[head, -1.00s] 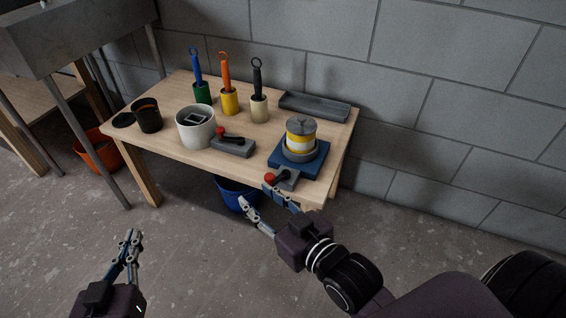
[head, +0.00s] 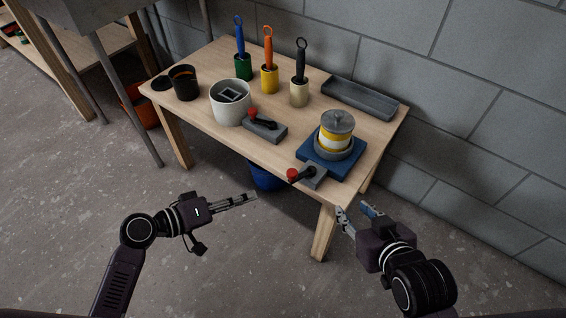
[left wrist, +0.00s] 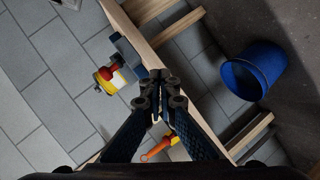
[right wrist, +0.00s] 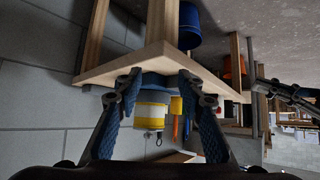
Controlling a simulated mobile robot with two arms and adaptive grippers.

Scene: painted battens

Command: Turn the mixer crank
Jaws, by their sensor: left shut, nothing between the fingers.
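The mixer has a blue base (head: 345,166) with a yellow-and-white tin (head: 336,135) under a grey lid, at the table's front right corner. Its crank is a black arm on a grey block (head: 313,177), with a red knob (head: 292,175) over the front edge. My left gripper (head: 254,196) is shut and empty, in front of the table and lower left of the knob in the picture. My right gripper (head: 354,209) is open and empty, right of the table's front corner and apart from the crank. In the right wrist view, the tin (right wrist: 151,112) shows beyond the open fingers.
A second grey block (head: 268,132) with a red-knobbed lever stands beside a white pot (head: 230,108). A blue bucket (head: 266,176) is under the table. The wall is close behind.

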